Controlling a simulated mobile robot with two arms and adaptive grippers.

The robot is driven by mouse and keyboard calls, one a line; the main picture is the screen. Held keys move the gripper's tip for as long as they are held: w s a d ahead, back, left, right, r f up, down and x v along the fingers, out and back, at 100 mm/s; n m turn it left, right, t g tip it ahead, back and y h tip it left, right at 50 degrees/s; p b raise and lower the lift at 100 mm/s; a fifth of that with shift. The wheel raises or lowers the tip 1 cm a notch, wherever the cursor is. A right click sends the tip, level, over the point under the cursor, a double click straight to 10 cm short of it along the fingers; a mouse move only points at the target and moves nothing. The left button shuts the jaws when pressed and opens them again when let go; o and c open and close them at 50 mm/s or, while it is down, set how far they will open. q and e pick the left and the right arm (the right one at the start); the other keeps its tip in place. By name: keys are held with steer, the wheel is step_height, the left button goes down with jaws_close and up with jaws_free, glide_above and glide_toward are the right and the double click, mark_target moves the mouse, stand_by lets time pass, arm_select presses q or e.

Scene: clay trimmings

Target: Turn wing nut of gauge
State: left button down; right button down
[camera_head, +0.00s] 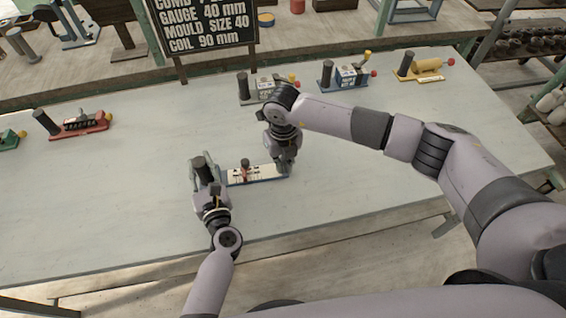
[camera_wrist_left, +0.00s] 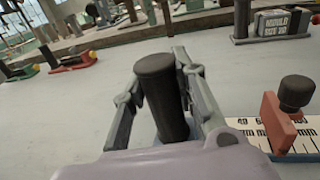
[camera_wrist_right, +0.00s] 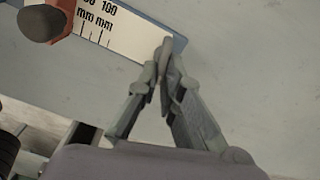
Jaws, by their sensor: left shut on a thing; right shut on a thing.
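The gauge (camera_head: 254,173) lies on the table, a white millimetre scale on a blue base. A red slider (camera_wrist_left: 279,126) with a dark round knob (camera_wrist_left: 297,92) on top sits on it; the knob appears to be the wing nut. The slider is close to the 60 mark. An upright black handle (camera_wrist_left: 163,95) stands at the gauge's left end. My left gripper (camera_head: 205,175) is shut on this handle, fingers on either side. My right gripper (camera_wrist_right: 165,62) is shut on the gauge's right end, past the 100 mark; it also shows in the head view (camera_head: 285,168).
A black sign (camera_head: 205,22) reads "GAUGE 40 mm". Red (camera_head: 78,124), grey (camera_head: 262,90), blue (camera_head: 345,75) and yellow (camera_head: 425,67) tools stand around the table's back and left. The table (camera_head: 380,170) is bare right of the gauge.

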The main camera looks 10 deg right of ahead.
steer(key=shift+n, duration=0.3)
steer(key=n, duration=0.5)
steer(key=shift+w+d, duration=0.2)
steer(key=shift+d, duration=0.1)
steer(key=n, duration=0.5)
steer(key=shift+w+d+n, duration=0.15)
steer(key=shift+w+n, duration=0.1)
steer(key=shift+n, duration=0.05)
steer(key=n, duration=0.5)
steer(key=shift+w, duration=0.35)
steer(key=n, duration=0.5)
steer(key=shift+w+n, duration=0.25)
steer(key=shift+n, duration=0.15)
steer(key=c, duration=1.8)
jaws_free()
steer(key=shift+o, duration=0.2)
steer(key=shift+r, duration=0.1)
